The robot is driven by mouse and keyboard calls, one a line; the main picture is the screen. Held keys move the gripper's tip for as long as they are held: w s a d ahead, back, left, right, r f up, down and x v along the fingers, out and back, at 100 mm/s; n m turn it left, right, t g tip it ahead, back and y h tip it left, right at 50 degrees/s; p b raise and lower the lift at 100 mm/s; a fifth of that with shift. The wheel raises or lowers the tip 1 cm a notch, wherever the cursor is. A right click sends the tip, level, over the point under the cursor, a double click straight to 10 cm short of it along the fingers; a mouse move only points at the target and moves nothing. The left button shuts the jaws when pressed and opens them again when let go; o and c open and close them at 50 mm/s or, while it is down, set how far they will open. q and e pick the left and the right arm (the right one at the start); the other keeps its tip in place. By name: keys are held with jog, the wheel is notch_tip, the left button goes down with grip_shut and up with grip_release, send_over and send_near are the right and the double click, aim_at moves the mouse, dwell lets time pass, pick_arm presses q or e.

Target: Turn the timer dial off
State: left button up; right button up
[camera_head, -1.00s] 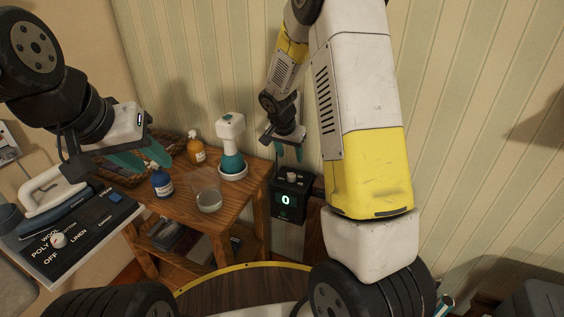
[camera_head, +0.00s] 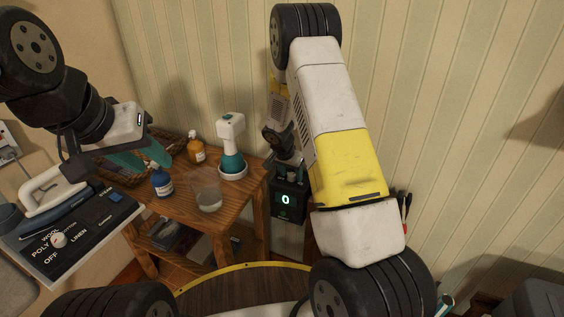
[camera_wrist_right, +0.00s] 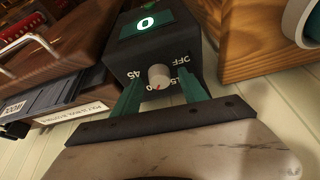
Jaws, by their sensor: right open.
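The timer is a dark box (camera_head: 289,205) beside the wooden table, with a lit green "0" on its display. In the head view my right gripper (camera_head: 289,173) is just above the box, partly hidden by my arm. My left gripper (camera_head: 146,158) looks open and empty at the left.
An iron control panel (camera_head: 80,235) is at left. The striped wall is close behind the timer.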

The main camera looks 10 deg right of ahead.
grip_shut()
